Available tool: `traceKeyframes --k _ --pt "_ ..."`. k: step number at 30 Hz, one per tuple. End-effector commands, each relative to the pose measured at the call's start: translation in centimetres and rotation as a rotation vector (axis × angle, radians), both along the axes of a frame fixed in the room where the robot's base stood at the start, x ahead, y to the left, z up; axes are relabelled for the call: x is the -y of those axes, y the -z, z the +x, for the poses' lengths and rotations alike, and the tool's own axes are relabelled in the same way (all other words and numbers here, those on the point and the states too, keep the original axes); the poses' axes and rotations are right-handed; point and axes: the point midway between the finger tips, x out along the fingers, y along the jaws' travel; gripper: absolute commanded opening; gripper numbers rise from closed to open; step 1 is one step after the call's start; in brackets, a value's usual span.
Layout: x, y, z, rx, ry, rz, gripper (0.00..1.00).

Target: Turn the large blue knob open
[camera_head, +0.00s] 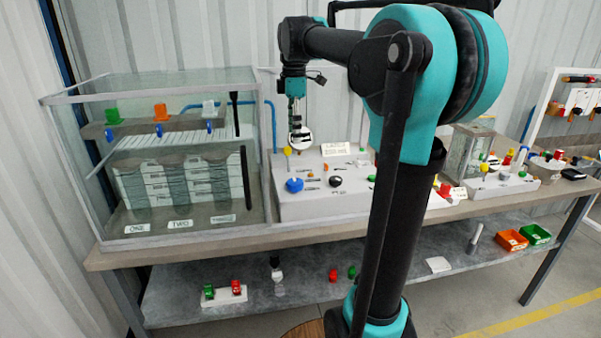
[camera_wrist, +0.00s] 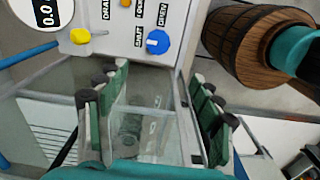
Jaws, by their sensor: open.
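The large blue knob (camera_head: 294,185) sits at the left front of the light grey control panel (camera_head: 325,208). In the wrist view the blue knob (camera_wrist: 157,41) shows at the top, beyond the fingertips, with a pale pointer mark on its face. My gripper (camera_head: 297,125) hangs pointing down above and behind the knob, in front of the round white gauge (camera_head: 302,140). In the wrist view my gripper (camera_wrist: 158,108) has its two green-padded fingers wide apart with nothing between them. The gripper does not touch the knob.
A glass tank (camera_head: 165,155) with small valves stands close on the left. A yellow knob (camera_wrist: 80,36) and an orange knob (camera_wrist: 126,3) are near the blue knob. A wooden barrel-like thing (camera_wrist: 255,45) shows at right in the wrist view. A lower shelf (camera_head: 300,285) holds small parts.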

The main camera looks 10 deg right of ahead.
Motion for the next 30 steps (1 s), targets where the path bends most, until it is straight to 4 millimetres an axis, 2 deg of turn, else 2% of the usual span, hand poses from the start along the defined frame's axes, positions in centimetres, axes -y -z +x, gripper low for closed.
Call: traceKeyframes --k 3,8,24,30 --pt "-0.1 -0.9 0.2 -0.011 -0.049 -0.001 0.66" --pt "-0.1 0.4 0.2 -0.012 -0.054 -0.001 0.66" --pt "-0.1 10.9 0.2 -0.011 -0.052 -0.001 0.66" --pt "-0.1 14.2 0.3 -0.011 -0.051 -0.001 0.66"
